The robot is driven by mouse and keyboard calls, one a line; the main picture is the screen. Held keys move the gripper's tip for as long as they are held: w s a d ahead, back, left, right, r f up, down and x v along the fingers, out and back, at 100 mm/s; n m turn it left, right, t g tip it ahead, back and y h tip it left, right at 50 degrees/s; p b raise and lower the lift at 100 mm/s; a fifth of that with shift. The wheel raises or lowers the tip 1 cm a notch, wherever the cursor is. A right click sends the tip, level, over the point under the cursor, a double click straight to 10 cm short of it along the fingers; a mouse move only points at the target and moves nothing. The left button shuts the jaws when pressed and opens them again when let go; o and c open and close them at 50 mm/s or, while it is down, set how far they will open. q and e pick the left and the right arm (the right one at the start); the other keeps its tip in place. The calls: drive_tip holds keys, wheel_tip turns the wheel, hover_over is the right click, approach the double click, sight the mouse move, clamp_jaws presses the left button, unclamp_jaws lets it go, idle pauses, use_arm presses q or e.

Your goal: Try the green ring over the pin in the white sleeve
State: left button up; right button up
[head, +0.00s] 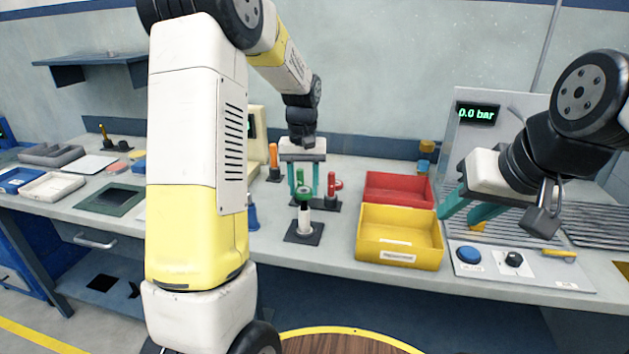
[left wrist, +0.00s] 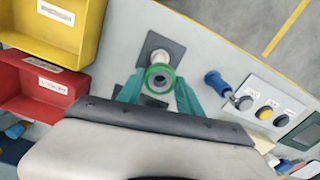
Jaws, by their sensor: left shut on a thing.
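My left gripper (head: 306,190) is shut on the green ring (head: 304,197) directly above the white sleeve (head: 304,222), which stands upright on a dark square plate (head: 292,237). In the left wrist view the green ring (left wrist: 153,71) lies between the two teal fingers (left wrist: 158,97), and a dark round pin end shows inside it. The white sleeve (left wrist: 159,57) shows just beyond the ring. I cannot tell whether the ring is around the pin or only above it. My right gripper (head: 468,209) is open, with its teal fingers apart, near the grey panel at the right.
A red-topped post (head: 334,186) stands close right of the sleeve, and an orange-handled piece (head: 273,158) stands behind left. A yellow bin (head: 400,246) and a red bin (head: 397,187) are to the right. A blue piece (head: 252,214) stands to the left.

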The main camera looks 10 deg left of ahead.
use_arm(q)
drive_tip(key=shift+r, duration=0.15)
drive_tip(key=shift+r, duration=1.85)
